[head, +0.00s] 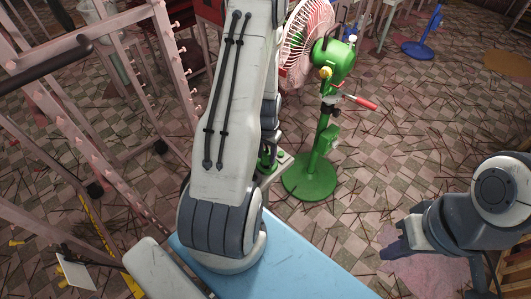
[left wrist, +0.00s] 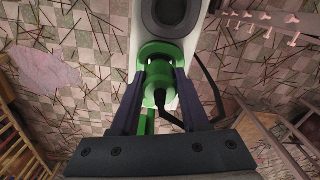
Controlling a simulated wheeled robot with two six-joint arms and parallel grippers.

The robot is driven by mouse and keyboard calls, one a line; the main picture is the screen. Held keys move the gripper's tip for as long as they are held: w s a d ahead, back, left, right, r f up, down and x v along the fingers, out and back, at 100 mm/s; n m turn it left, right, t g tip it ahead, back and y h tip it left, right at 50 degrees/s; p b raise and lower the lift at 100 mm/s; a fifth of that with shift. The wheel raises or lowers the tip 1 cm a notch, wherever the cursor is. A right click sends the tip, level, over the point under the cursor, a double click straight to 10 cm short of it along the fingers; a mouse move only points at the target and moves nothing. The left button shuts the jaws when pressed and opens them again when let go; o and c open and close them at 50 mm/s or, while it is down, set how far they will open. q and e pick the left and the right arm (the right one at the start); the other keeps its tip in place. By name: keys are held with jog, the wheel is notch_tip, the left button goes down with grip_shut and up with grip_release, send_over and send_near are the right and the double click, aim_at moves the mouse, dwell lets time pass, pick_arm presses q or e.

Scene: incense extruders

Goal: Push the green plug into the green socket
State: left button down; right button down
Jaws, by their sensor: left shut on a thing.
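In the left wrist view my left gripper (left wrist: 159,74) is shut on the green plug (left wrist: 156,92), which has a black cable. The tips point at the green socket (left wrist: 155,48), a round green part on a pale strip. The plug lines up with the socket and looks close against it. I cannot tell how deep it sits. In the head view green parts (head: 267,161) show beside my left arm, which hides most of my left gripper. My right gripper (head: 391,245) is at the lower right, away from these parts, with nothing seen in it.
A green stand (head: 310,178) with a red-tipped lever and a fan (head: 306,38) stand just right of my left arm. A pink rack (head: 90,110) fills the left side. A light blue surface (head: 290,268) lies at the bottom.

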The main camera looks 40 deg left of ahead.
aim_at(267, 152)
pick_arm(q)
jog(key=shift+f+b, duration=0.5)
jog(key=shift+f, duration=0.4)
jog(key=shift+c, duration=1.6)
grip_release()
notch_tip(267, 152, up, 10)
jog(key=shift+r+p, duration=0.25)
jog(key=shift+p, duration=0.65)
jog(key=shift+d, duration=0.1)
